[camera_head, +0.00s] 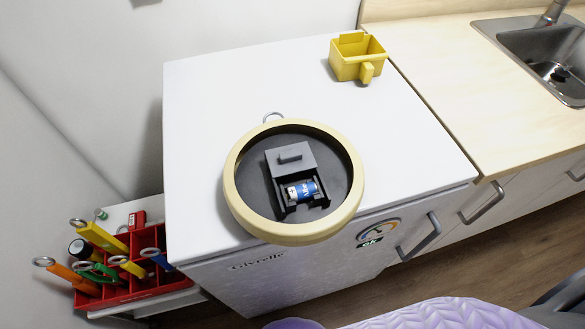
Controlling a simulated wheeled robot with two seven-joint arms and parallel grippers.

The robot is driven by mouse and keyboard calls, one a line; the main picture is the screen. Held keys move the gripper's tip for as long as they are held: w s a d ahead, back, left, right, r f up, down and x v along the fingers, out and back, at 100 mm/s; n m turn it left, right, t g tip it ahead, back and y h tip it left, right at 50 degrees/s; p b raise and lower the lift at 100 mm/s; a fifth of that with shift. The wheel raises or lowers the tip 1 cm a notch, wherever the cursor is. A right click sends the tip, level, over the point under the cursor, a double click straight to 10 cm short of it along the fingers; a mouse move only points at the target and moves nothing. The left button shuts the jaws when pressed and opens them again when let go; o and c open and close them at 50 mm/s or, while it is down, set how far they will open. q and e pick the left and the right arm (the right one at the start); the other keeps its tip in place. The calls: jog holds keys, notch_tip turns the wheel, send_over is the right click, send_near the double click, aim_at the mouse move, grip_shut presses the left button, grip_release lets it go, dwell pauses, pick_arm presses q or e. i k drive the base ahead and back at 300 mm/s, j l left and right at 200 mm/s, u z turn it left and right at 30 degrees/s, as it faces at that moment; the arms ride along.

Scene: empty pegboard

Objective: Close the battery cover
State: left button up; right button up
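A round clock (243,208) with a cream rim lies face down on a white cabinet top (210,120), its dark back showing. In the middle of the back is a battery compartment (285,211). A blue and silver battery (302,190) lies in it, exposed. The grey battery cover (283,169), with a raised dark tab, sits at the far side of the compartment and leaves the near part open. A metal ring sticks out at the clock's far edge. Neither of my grippers is in view.
A yellow box with a handle (357,66) stands at the cabinet's far right. A red organizer (150,272) with several colored tools is at the lower left. A counter (470,80) with a sink is at the right. The cabinet top around the clock is clear.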

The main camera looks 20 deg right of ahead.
aim_at(285, 160)
jog(key=k+j, duration=0.35)
jog(key=j, duration=0.15)
jog(key=k+j+z, duration=0.1)
jog(key=k+j, duration=0.2)
jog(key=j, duration=0.25)
